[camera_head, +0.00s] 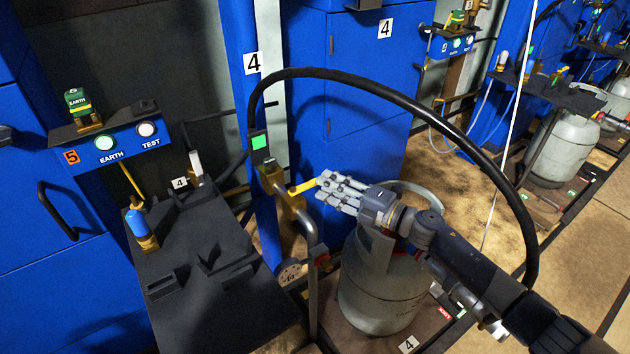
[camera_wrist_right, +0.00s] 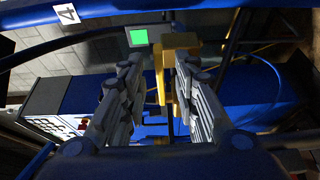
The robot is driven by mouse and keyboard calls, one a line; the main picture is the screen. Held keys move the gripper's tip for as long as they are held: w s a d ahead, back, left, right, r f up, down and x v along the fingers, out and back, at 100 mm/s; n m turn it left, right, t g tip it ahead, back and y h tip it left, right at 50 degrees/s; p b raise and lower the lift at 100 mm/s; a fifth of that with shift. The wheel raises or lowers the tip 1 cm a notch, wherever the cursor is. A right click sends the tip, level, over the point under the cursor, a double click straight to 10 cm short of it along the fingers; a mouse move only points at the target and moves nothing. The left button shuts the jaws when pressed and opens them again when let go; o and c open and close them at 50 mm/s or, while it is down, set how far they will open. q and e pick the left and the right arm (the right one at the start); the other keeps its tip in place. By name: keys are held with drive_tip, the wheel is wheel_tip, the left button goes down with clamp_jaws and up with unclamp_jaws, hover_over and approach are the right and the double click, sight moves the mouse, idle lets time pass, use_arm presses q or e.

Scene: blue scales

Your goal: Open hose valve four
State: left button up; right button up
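The hose valve's yellow handle (camera_head: 303,187) sticks out beside the brass-coloured pipe fitting (camera_head: 275,178), near the blue post marked 4. My right gripper (camera_head: 325,190) comes in from the right with its fingertips at the handle's end. In the right wrist view the yellow handle (camera_wrist_right: 163,75) stands between the two fingers of my right gripper (camera_wrist_right: 158,72). The fingers are apart, with a visible gap on the left side of the handle. On the right side a finger lies close to it; I cannot tell if it touches. My left gripper is not in view.
A green indicator (camera_head: 260,142) sits above the fitting. A black hose (camera_head: 400,95) arches over my right arm. A grey gas cylinder (camera_head: 385,285) stands below the gripper on a scale. A dark shelf (camera_head: 215,290) and the panel marked 5 (camera_head: 115,145) are at left.

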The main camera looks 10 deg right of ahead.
sight(308, 185)
drive_tip(key=shift+x, duration=2)
clamp_jaws()
